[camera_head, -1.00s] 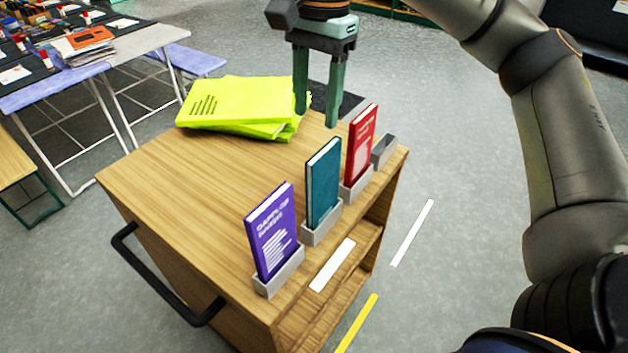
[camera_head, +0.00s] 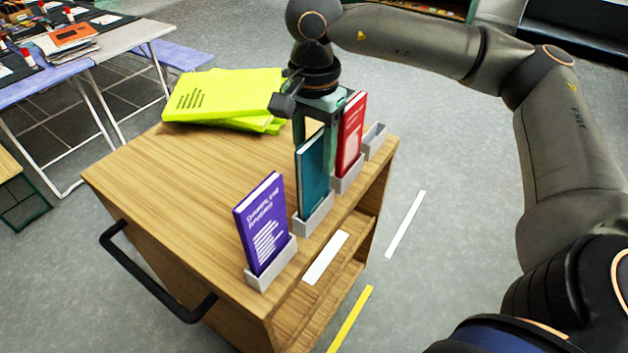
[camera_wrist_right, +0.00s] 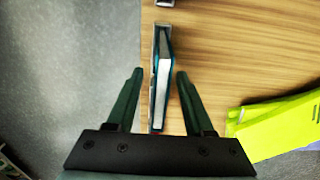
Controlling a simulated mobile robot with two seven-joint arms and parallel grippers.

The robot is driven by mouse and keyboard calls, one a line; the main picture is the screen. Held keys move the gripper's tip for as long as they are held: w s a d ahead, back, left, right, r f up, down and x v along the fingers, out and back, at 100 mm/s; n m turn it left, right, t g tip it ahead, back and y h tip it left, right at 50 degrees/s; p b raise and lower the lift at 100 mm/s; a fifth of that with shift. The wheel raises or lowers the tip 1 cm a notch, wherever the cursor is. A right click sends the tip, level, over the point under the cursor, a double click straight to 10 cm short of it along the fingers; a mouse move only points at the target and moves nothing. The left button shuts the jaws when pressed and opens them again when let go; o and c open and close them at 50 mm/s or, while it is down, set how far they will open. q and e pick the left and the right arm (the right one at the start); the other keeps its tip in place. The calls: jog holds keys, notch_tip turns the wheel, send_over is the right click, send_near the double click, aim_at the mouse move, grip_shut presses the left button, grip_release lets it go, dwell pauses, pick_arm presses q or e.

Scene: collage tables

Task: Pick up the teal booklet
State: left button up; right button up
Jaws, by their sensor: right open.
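The teal booklet (camera_head: 312,178) stands upright in a small grey holder (camera_head: 316,213) near the right edge of the wooden cart top. My right gripper (camera_head: 313,142) is open just above and behind it in the head view, its fingers partly hidden by the booklet. In the right wrist view the booklet's top edge (camera_wrist_right: 162,84) lies between the two open fingers of my right gripper (camera_wrist_right: 158,76), with a gap on each side. No contact shows. My left gripper is not in view.
A purple booklet (camera_head: 262,228) and a red booklet (camera_head: 350,135) stand in holders on either side. An empty grey holder (camera_head: 375,140) is at the far corner. Lime-green folders (camera_head: 222,95) lie at the back of the cart. The cart top's left part is clear.

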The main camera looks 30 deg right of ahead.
jog(key=shift+f, duration=0.25)
grip_shut()
dwell(1.3)
